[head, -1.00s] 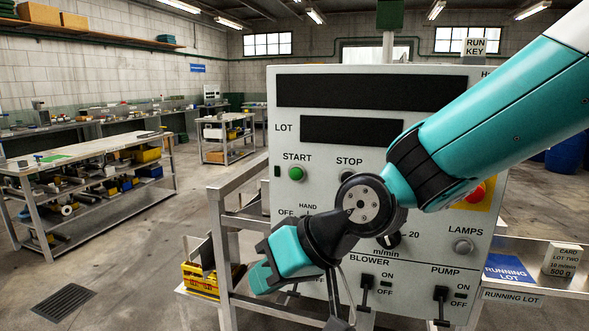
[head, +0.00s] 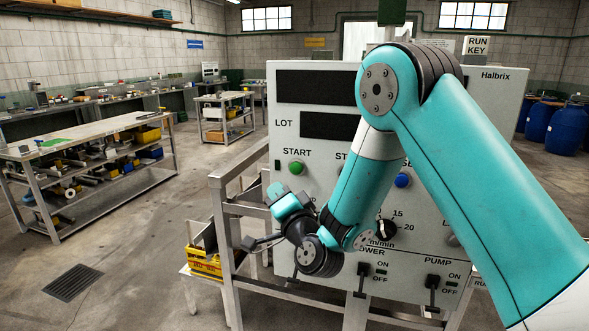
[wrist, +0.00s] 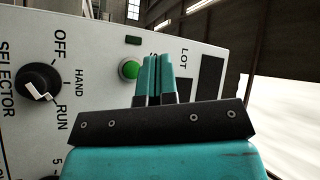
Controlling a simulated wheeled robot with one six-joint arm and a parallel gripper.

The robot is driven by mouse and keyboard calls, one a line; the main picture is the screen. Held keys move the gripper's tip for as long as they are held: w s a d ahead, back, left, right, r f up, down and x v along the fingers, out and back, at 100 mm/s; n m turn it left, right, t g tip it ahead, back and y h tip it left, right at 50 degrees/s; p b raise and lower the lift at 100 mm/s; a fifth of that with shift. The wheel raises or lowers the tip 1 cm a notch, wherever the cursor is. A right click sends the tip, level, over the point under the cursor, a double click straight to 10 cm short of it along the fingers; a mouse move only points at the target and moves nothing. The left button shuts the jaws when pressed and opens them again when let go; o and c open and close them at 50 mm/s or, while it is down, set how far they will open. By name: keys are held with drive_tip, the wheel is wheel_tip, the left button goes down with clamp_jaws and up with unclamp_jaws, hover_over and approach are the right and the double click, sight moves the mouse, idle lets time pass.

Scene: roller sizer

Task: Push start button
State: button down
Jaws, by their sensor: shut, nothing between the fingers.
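The green START button (head: 297,168) is on the upper left of the grey control panel (head: 330,93), under its label. In the wrist view the green button (wrist: 130,70) shows just left of my fingertips, partly covered by them. My gripper (wrist: 158,60) is shut and empty, its teal fingers side by side and pointing toward the panel. Whether the fingers touch the panel cannot be told.
The selector knob (wrist: 38,82) appears to point toward RUN. A blue button (head: 402,180), a speed dial (head: 386,229) and the BLOWER and PUMP levers share the panel. My arm hides STOP. A metal frame (head: 228,230) and yellow bin (head: 205,262) stand at left.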

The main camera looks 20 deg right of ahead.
sight(296, 169)
drive_tip(key=shift+d, duration=0.1)
drive_tip(key=w+d+b, duration=0.1)
drive_tip(key=w+d, duration=0.1)
drive_tip(key=w, duration=0.4)
drive_tip(key=shift+w+d+y, duration=0.35)
drive_tip(key=shift+y, duration=0.05)
idle(0.3)
idle(1.5)
